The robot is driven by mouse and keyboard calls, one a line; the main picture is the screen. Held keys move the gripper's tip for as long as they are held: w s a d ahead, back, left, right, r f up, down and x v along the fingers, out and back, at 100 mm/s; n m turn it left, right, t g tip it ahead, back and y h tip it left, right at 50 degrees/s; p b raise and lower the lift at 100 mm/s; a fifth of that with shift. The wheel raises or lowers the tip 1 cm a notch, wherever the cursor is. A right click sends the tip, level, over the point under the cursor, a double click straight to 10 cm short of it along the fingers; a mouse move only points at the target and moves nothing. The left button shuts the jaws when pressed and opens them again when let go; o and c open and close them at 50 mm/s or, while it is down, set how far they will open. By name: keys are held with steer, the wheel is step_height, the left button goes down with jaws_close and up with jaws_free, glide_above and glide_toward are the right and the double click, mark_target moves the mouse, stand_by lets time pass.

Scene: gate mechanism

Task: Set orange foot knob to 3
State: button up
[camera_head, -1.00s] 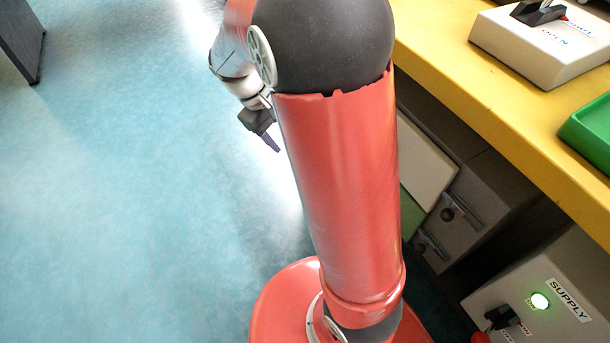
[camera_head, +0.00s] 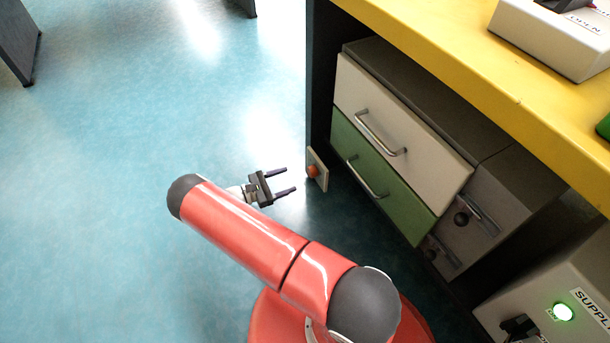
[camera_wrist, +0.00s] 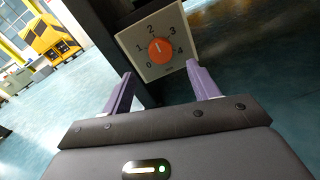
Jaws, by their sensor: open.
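The orange foot knob (camera_head: 313,171) sits on a small pale plate (camera_head: 320,182) low on the dark end panel of the yellow bench. In the wrist view the orange knob (camera_wrist: 161,50) is round and faces me, on a plate marked 0 to 4. A small white mark on it seems to point up towards 2. My gripper (camera_head: 289,179) is open and empty, its two fingers pointing at the knob, with a short gap in front. In the wrist view my gripper (camera_wrist: 160,70) frames the plate between its purple fingers.
A white drawer (camera_head: 395,130) and a green drawer (camera_head: 375,180) with bar handles stand right of the knob under the yellow bench top (camera_head: 450,55). A supply box (camera_head: 560,300) with a lit green lamp is at lower right.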

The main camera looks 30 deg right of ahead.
mark_target(309, 173)
steer(key=d, duration=0.8)
steer(key=shift+s+f+p, duration=0.15)
steer(key=shift+f+p, duration=0.05)
steer(key=shift+p, duration=0.1)
steer(key=shift+a, duration=0.1)
steer(key=c, duration=1)
